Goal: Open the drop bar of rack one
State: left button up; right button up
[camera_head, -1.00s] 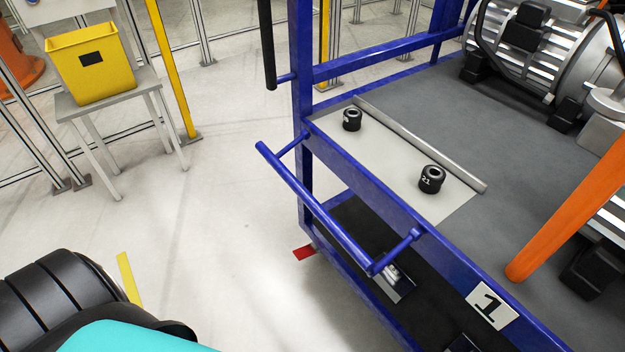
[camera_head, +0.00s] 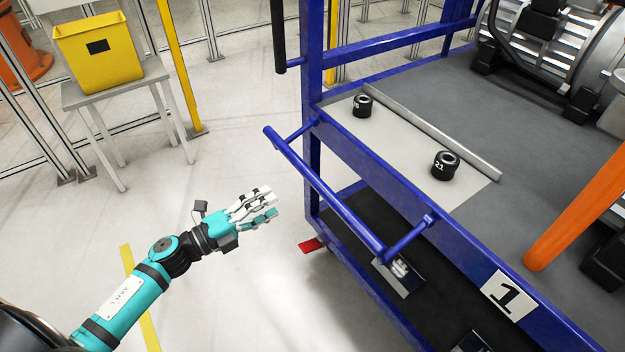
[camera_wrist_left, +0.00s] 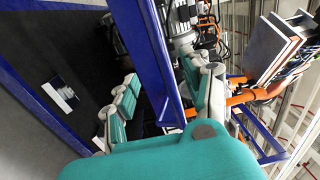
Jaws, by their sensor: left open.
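Rack one is a blue-framed cart (camera_head: 470,262) with a white "1" label (camera_head: 508,295) on its side. A blue U-shaped bar (camera_head: 325,198) sticks out from its near side; I take it to be the drop bar. My left gripper (camera_head: 268,203) reaches in from the left, in teal and white, with open, empty fingers. In the picture it is left of the bar and apart from it. In the left wrist view the open fingers (camera_wrist_left: 160,105) show with a blue rail (camera_wrist_left: 160,60) between them in the picture; its distance is unclear. My right gripper is not in view.
Two black numbered cylinders (camera_head: 446,165) stand on the cart's grey plate (camera_head: 400,150). An orange bar (camera_head: 578,215) slants at the right, near the motor. A yellow bin (camera_head: 98,60) sits on a small table at the left.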

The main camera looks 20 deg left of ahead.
aim_at(317, 181)
pick_arm(q)
jog(key=x, duration=1.3)
jog(key=shift+w, duration=0.1)
jog(key=shift+c, duration=0.4)
jog(key=c, duration=0.9)
grip_shut()
jog(key=shift+w+d+f, duration=0.1)
jog(key=shift+d+f, duration=0.05)
